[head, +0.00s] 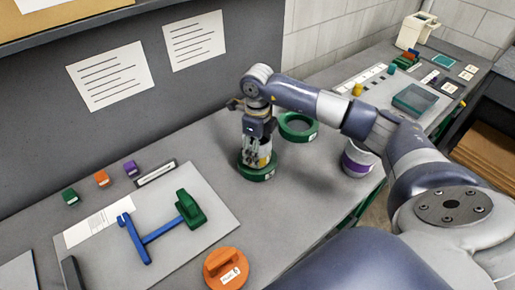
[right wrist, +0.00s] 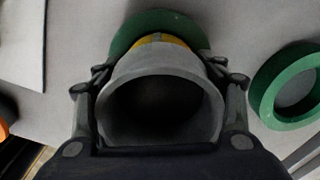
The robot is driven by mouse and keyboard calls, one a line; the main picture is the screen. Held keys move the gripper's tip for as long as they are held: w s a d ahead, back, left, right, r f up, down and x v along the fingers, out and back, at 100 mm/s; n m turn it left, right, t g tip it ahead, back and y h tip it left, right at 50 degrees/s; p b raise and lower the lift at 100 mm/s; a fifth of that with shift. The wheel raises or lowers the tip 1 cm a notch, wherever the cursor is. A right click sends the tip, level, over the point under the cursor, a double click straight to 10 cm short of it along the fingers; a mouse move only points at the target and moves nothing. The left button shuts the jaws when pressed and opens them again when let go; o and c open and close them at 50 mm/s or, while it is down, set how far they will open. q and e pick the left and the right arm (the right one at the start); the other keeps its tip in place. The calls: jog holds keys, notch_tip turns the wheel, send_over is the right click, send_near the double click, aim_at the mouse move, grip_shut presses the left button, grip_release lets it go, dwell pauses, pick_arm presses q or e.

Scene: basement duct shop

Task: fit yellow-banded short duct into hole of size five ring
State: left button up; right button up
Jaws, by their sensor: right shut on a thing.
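My right gripper (head: 258,158) points down at a green ring (head: 257,174) on the bench. In the right wrist view it is shut on a grey short duct (right wrist: 160,66), with a finger on each side. A yellow band (right wrist: 155,39) shows at the duct's far end, over the green ring (right wrist: 155,18). The duct's lower end is hidden, so I cannot tell whether it is inside the hole or just above it. A second green ring (head: 299,126), with an open hole, lies behind to the right. The ring sizes are unreadable. My left gripper is out of view.
A grey board (head: 205,241) with blue and green pieces is at left, near several small coloured blocks. A purple-banded white container (head: 358,160) stands right. A teal tray (head: 414,99) is farther back.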

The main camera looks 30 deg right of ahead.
jog(key=o, duration=1.3)
notch_tip(320, 180, up, 12)
jog(key=shift+r, duration=0.1)
